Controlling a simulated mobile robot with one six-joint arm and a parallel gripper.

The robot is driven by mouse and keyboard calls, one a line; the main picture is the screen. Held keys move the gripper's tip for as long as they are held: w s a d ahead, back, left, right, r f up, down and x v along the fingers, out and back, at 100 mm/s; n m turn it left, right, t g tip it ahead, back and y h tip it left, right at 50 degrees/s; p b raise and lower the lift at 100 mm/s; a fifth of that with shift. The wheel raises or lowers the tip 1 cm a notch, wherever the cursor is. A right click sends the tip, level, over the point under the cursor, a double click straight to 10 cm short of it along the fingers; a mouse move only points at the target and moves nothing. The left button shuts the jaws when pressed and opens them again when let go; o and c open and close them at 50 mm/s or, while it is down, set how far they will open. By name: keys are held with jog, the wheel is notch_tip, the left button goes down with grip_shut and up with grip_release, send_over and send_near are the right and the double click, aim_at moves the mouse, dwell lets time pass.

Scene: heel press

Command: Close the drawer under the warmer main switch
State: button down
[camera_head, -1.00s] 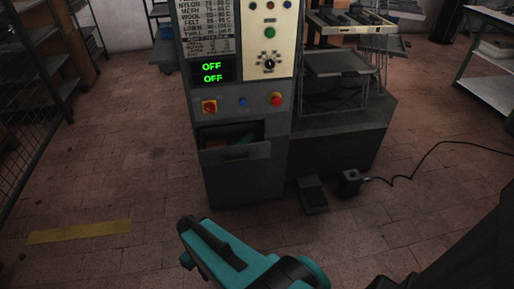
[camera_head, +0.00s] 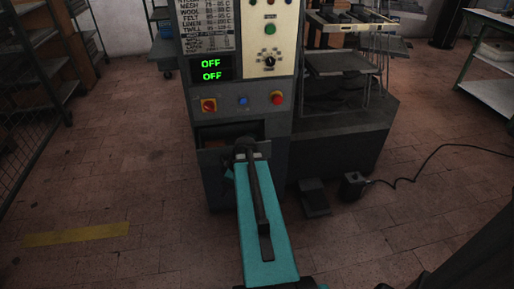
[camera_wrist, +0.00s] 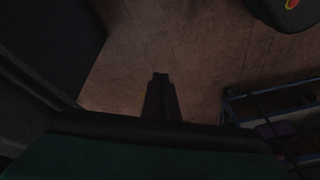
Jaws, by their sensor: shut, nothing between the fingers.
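The red and yellow main switch (camera_head: 209,105) is on the left of the cabinet's control panel. The drawer (camera_head: 211,157) under it stands open. A dark gap shows above its front, with a brownish thing inside. My gripper (camera_head: 246,146) is shut and empty, at the right part of the drawer front in the picture. My arm and gripper hide much of that front, and I cannot tell whether they touch it. In the wrist view my dark gripper fingers (camera_wrist: 160,88) point over the tiled floor.
A blue button (camera_head: 243,101) and a red button (camera_head: 277,98) sit right of the switch. The green display (camera_head: 211,70) reads OFF twice. A foot pedal (camera_head: 314,197) and a small box with a cable (camera_head: 352,186) are on the floor at right. Floor at left is clear.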

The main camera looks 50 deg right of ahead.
aim_at(258, 143)
jog(key=s+d+r+n+t+h+b, duration=0.1)
jog(key=s+d+r, duration=0.3)
jog(key=d+r, duration=0.4)
jog(key=s+d+r+n+t+h+b, duration=0.1)
jog(key=s+d+r+n+t+h, duration=0.1)
jog(key=d+r, duration=0.7)
jog(key=s+d+n+t, duration=0.1)
jog(key=s+d, duration=0.1)
jog(key=shift+s+d+r+b, duration=0.2)
jog(key=shift+s+r+b, duration=0.05)
jog(key=shift+s+b, duration=0.1)
jog(key=shift+w+f, duration=0.1)
jog(key=shift+w+d+f, duration=0.45)
jog(key=shift+w+f, duration=0.85)
jog(key=shift+w, duration=0.2)
jog(key=shift+w+d+f, duration=0.45)
jog(key=shift+w+f, duration=0.9)
jog(key=shift+w, duration=0.15)
jog(key=shift+w+d+f, duration=0.45)
jog(key=shift+w+f, duration=0.85)
jog(key=shift+w, duration=0.2)
